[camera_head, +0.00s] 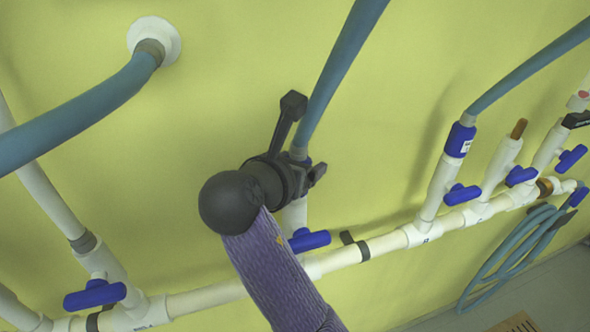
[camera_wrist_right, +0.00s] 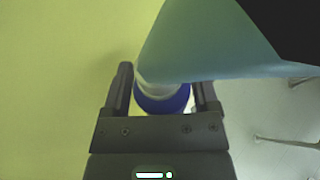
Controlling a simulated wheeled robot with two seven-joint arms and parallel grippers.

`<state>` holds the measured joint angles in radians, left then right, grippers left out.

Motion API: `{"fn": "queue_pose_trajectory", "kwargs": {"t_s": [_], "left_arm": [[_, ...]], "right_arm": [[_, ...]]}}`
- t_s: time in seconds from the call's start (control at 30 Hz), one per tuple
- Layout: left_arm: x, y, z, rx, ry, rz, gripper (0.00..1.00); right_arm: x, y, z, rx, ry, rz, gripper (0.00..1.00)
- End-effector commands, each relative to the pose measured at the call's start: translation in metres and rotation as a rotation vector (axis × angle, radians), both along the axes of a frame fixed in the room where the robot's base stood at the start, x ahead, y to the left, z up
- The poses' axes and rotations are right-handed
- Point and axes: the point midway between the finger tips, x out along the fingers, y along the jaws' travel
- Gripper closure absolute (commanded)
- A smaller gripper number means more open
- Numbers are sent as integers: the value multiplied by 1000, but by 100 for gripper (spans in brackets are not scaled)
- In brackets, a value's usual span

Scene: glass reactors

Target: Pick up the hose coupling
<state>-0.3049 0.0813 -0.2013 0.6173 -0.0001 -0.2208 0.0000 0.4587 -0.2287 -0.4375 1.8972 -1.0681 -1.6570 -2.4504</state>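My right gripper (camera_head: 304,138) is at the pipework in the head view, with its fingers spread on either side of a hose end. In the right wrist view, a blue hose coupling (camera_wrist_right: 165,101) with a pale collar lies between the fingers of that gripper (camera_wrist_right: 164,82). A gap shows between the coupling and the left finger; the right finger is close, and contact there cannot be told. A teal hose (camera_head: 341,70) runs up from the coupling and also fills the upper wrist view (camera_wrist_right: 205,45). In the head view my gripper mostly hides this coupling. My left gripper is not in view.
A white pipe (camera_head: 385,243) with blue valve handles (camera_head: 310,240) runs along the yellow-green wall. Another blue coupling (camera_head: 460,139) with a hose stands to the right. A thick teal hose (camera_head: 85,118) crosses the upper left. A coiled hose (camera_head: 505,250) hangs at the far right.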

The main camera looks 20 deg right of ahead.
Motion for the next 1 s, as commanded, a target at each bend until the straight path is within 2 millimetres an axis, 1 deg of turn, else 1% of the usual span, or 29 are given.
{"fn": "queue_pose_trajectory", "kwargs": {"t_s": [0.03, 0.07, 0.1, 0.17, 0.2, 0.27, 0.3, 0.33, 0.57, 0.67, 0.77, 1.0], "left_arm": [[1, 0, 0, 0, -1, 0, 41], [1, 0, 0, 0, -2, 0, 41], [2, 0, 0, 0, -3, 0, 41], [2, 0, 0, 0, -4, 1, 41], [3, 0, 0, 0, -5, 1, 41], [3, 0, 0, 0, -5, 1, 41], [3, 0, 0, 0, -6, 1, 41], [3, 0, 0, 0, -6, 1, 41], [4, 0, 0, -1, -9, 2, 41], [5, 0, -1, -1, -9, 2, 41], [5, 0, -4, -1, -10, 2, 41], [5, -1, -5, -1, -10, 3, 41]], "right_arm": [[0, 0, 0, 0, 0, 0, 36], [0, 0, 0, 0, 0, 0, 42], [0, 0, 0, 0, 0, 0, 51], [0, 0, 0, 0, 0, 0, 64], [0, 0, 0, 0, 0, 0, 72], [0, 0, 0, 0, 0, 1, 85], [0, 0, 0, 1, 0, 1, 93], [0, 0, 0, 1, 0, 1, 100], [0, 0, 0, 1, 0, 1, 100], [0, 0, 6, 2, -3, 0, 100], [1, 0, 21, 4, -6, 0, 100], [1, 1, 70, 1, -5, 1, 100]]}}
